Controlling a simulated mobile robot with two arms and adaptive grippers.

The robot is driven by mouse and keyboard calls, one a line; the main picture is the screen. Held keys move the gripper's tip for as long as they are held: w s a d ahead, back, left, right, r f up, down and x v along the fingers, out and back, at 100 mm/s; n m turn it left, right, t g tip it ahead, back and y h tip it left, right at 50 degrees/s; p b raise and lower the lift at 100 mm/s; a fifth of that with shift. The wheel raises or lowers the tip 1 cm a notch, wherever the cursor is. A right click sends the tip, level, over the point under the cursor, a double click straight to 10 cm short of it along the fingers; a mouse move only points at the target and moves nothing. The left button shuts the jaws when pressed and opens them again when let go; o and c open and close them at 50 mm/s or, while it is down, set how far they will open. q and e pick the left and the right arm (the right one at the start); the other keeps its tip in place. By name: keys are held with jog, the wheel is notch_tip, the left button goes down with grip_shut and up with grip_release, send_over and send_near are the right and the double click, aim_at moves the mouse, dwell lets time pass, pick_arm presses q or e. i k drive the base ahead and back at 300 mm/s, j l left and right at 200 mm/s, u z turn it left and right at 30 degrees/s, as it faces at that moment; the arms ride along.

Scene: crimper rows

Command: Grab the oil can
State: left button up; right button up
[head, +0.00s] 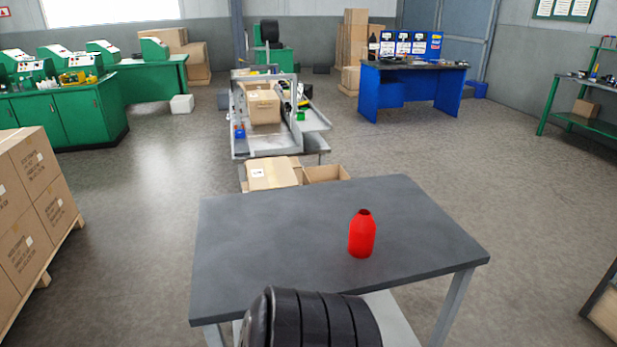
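A red oil can (361,236) stands upright on a grey table (270,232), right of the table's middle and near its front edge. It has a rounded shoulder and a short neck with a dark top. Nothing touches it. Neither my left nor my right gripper shows in the head view.
The rest of the tabletop is bare. Stacked cartons (35,185) stand on a pallet at left. A blue workbench (410,80) is at the back right.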

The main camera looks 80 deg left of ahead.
aim_at(362, 226)
jog(key=j+u, duration=0.1)
jog(key=u, duration=2)
jog(key=j+u, duration=0.1)
jog(key=j, duration=0.2)
